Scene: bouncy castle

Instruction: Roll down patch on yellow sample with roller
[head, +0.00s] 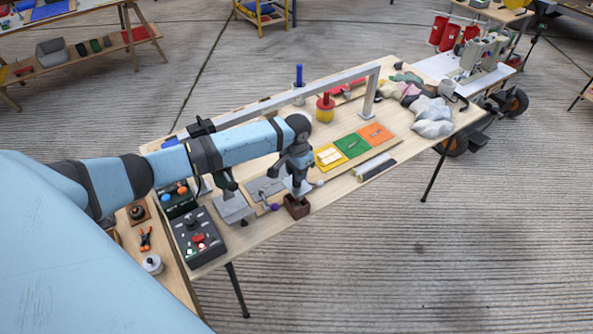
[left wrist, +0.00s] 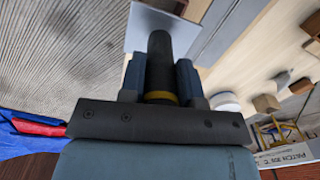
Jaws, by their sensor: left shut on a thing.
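The yellow sample (head: 329,157) lies flat on the table, beside green (head: 353,145) and orange (head: 376,134) squares. It bears a pale piece that looks like the patch, too small to judge how flat it is. My left gripper (head: 298,180) is to the left of and nearer than the yellow sample, above a small brown block (head: 297,208). In the left wrist view my left gripper (left wrist: 161,85) is shut on a dark round handle with a yellow band, apparently the roller (left wrist: 160,60). The roller's working end is hidden. My right gripper is not in view.
A grey metal frame (head: 300,92) spans the table behind the samples. A black control box (head: 198,238) and a grey plate (head: 233,209) stand at the left. A black-and-white bar (head: 374,167) lies in front of the samples. A red-and-yellow container (head: 325,109) stands behind them.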

